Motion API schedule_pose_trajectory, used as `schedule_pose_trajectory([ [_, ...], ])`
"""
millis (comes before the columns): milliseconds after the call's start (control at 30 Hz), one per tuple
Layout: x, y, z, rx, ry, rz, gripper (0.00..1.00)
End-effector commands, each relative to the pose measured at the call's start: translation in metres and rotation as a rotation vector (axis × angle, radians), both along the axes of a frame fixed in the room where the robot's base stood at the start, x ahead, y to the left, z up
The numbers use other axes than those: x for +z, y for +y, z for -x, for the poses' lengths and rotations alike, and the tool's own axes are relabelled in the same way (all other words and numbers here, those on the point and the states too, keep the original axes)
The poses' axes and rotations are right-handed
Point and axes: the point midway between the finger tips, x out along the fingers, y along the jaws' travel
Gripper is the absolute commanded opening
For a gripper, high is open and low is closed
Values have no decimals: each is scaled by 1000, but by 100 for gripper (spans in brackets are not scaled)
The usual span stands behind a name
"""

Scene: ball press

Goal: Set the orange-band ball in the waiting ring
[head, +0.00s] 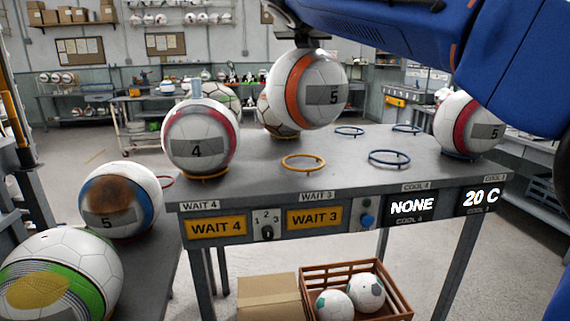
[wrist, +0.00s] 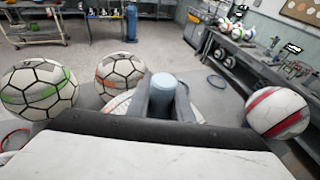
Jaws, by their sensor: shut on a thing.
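The orange-band ball (head: 322,72), white with a grey tag marked 5, hangs under my gripper (head: 308,42), clear of the table top. An empty yellow waiting ring (head: 304,171) lies on the table (head: 345,185) behind the WAIT 3 sign, below the ball in the picture. The exact sideways offset between ball and ring is hard to tell.
A ball marked 4 (head: 197,140) sits on the yellow ring at WAIT 4, left of the empty ring. A red-band ball (head: 468,122) sits on a blue ring at right. Blue rings (head: 389,165) lie empty. Another ball (head: 268,117) stands close behind the held one.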

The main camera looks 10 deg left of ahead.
Motion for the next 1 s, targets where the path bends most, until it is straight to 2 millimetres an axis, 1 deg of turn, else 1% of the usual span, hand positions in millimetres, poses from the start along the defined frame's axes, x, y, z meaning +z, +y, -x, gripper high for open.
schedule_pose_trajectory([
  [67, -2, -1, 2, 1, -1, 1, 0],
  [167, -15, -2, 3, 1, 0, 2, 0],
  [300, -37, -2, 3, 2, 0, 3, 0],
  [400, -50, -1, 3, 2, 0, 2, 0],
  [567, -60, -1, 3, 1, -1, 1, 0],
  [833, -93, -1, 3, 2, 0, 2, 0],
  [1000, -100, -1, 3, 1, -1, 0, 0],
])
